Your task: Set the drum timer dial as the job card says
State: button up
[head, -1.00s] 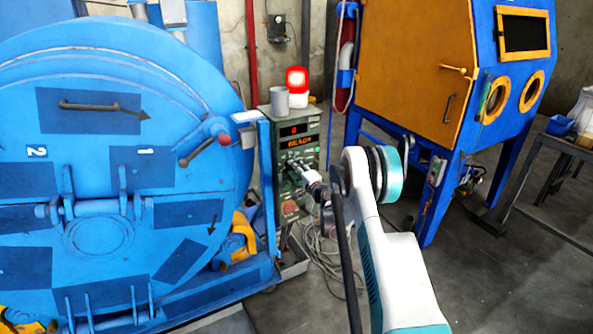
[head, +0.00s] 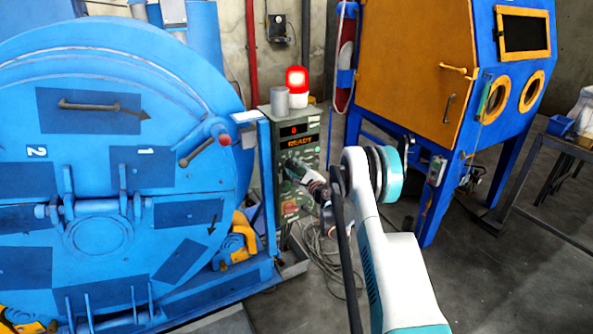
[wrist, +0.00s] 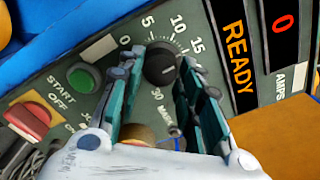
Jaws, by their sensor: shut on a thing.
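The black timer dial (wrist: 160,62) is on the green control panel (wrist: 60,55) in the wrist view. Printed marks 0, 5, 10, 15 and 30 show around it; the numbers between 15 and 30 are hidden by a finger. A pale line on the dial's face points to the right, roughly past the 15, but I cannot read it exactly. My gripper (wrist: 161,78) has one finger on each side of the dial and is shut on it. I cannot make out a readable job card.
The panel has a green start button (wrist: 83,77), a red off button (wrist: 30,118), an amber READY display (wrist: 238,58) and a red 0 display (wrist: 284,22). A lit red beacon (head: 297,80) and grey cup (head: 279,100) stand on top. The blue drum (head: 100,180) is left.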

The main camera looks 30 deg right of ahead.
jog(key=shift+f, duration=0.1)
jog(key=shift+s, duration=0.1)
dwell(0.4)
jog(key=o, duration=1.1)
jog(key=shift+d, duration=0.1)
jog(key=shift+c, duration=0.2)
jog(key=s, duration=1.2)
jog(key=shift+d, duration=0.15)
